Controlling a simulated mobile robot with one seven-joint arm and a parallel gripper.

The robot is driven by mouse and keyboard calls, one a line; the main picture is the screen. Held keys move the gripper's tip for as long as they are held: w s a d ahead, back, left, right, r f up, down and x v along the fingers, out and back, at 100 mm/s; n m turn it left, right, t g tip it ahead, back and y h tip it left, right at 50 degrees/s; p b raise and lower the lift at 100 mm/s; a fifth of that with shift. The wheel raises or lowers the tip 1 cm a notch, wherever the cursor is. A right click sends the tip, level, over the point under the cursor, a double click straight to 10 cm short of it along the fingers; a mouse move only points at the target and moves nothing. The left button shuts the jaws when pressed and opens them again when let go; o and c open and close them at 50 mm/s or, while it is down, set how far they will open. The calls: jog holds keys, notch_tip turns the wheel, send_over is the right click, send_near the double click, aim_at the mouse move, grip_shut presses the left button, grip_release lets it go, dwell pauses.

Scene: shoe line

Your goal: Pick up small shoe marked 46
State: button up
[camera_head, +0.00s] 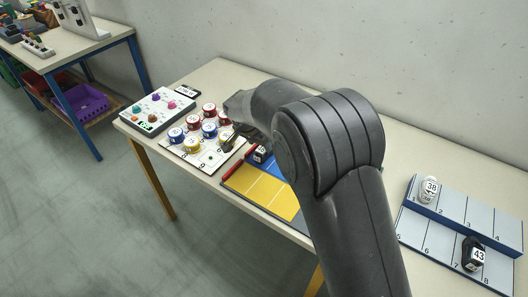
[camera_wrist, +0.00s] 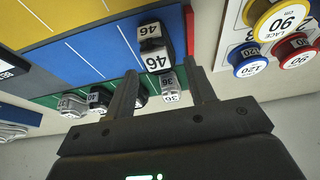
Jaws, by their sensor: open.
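The small shoe marked 46 (camera_wrist: 154,46) is black with white label faces and stands on the blue part of the mat in the wrist view. In the head view a small dark shoe (camera_head: 262,154) on the mat appears to be the same one. My gripper (camera_wrist: 161,70) is open and empty. Its fingers point toward the shoe, with the shoe ahead of the gap between them. I cannot tell if either finger touches it. In the head view my gripper (camera_head: 232,137) is partly hidden by my arm, near the spool board.
Several grey and black shoes (camera_wrist: 98,98) stand on the mat's green strip close to the fingers. A board with lace spools (camera_head: 208,152) lies beside the mat (camera_head: 265,193). A numbered rack (camera_head: 447,220) at right holds shoes 38 (camera_head: 429,188) and 43 (camera_head: 473,255).

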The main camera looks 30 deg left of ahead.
jog(key=x, duration=0.4)
jog(key=shift+w+d+f, duration=0.1)
jog(key=shift+w, duration=0.15)
jog(key=c, duration=0.7)
